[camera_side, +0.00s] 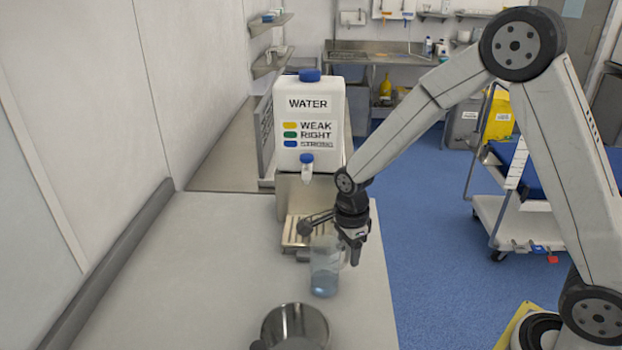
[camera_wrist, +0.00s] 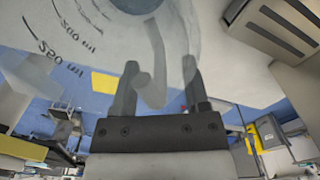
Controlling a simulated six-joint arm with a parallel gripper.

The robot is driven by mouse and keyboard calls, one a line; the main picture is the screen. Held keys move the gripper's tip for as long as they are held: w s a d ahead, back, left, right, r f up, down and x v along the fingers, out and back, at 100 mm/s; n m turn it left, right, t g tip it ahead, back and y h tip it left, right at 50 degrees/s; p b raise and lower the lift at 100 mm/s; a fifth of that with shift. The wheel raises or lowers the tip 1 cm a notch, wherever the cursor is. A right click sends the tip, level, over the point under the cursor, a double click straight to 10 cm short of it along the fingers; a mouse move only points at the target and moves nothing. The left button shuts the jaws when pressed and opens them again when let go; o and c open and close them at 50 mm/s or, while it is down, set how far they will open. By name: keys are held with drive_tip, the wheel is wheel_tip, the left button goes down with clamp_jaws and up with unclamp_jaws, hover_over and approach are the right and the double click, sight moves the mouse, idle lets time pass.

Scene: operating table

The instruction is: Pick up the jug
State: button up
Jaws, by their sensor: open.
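The clear jug (camera_side: 325,270) stands upright on the pale worktop, with bluish liquid low inside it. In the wrist view the jug (camera_wrist: 90,35) fills the upper part, close up, with dark volume marks at the left. Its see-through handle (camera_wrist: 157,70) appears between my two fingers. My gripper (camera_side: 355,256) is just right of the jug in the side view, pointing down. In the wrist view my gripper (camera_wrist: 161,78) is open, with a gap on both sides of the handle. Whether a finger touches the jug cannot be told.
A white water container (camera_side: 308,110) with a tap (camera_side: 307,165) stands behind the jug on a metal stand, above a drip tray (camera_side: 300,232). A metal pot (camera_side: 295,325) is in front of the jug. The worktop's right edge is close to the gripper; the worktop (camera_side: 170,270) is clear at left.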

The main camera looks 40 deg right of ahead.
drive_tip(key=shift+f, duration=0.35)
clamp_jaws()
idle(1.5)
